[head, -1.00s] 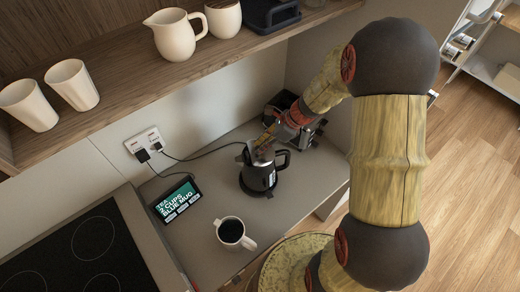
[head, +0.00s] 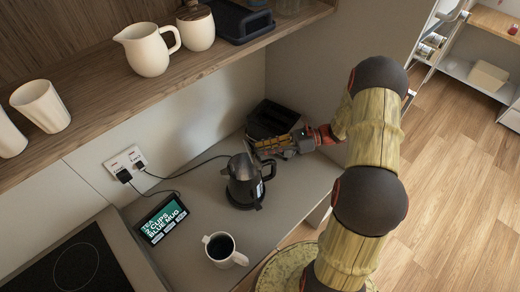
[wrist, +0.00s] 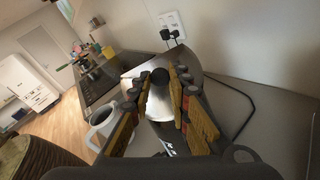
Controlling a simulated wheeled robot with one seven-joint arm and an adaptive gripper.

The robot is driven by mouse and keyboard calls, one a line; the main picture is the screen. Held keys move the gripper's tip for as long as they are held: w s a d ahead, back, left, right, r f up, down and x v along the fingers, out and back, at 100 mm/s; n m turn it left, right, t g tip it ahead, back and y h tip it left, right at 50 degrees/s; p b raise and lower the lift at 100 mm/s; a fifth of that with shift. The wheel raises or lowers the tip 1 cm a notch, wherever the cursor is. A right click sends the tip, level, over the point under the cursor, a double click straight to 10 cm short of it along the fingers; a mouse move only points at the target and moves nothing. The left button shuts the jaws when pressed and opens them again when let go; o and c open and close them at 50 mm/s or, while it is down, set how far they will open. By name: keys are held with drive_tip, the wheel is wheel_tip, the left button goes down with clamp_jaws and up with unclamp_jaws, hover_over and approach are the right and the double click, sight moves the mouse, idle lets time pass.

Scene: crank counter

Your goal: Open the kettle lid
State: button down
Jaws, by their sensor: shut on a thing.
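The dark kettle (head: 245,183) stands upright on the counter, its handle toward the right. Its lid (head: 248,150) seems tilted up at the top, though it is small and partly hidden by my fingers. My gripper (head: 261,149) reaches in from the right, level with the kettle's top. In the wrist view, my two fingers (wrist: 161,92) are shut around the lid, with a round black knob (wrist: 160,75) and a shiny metal surface (wrist: 158,103) between them. The exact contact at the fingertips is hard to see.
A white mug of dark liquid (head: 221,249) and a small display (head: 162,219) stand left of the kettle. A black appliance (head: 270,120) is behind my gripper. A shelf with a pitcher (head: 146,48) hangs above. A hob (head: 65,262) lies at lower left.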

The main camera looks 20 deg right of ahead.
drive_tip(key=shift+s+d+f, duration=0.1)
drive_tip(key=shift+d+f, duration=0.05)
drive_tip(key=shift+d, duration=0.2)
drive_tip(key=shift+s+f, duration=0.1)
drive_tip(key=shift+f, duration=0.1)
idle(0.9)
drive_tip(key=c, duration=2)
unclamp_jaws()
drive_tip(key=o, duration=0.4)
drive_tip(key=shift+r, duration=0.15)
drive_tip(key=shift+c, duration=0.2)
drive_tip(key=v, duration=0.7)
drive_tip(key=shift+d, duration=0.2)
drive_tip(key=shift+r, duration=0.1)
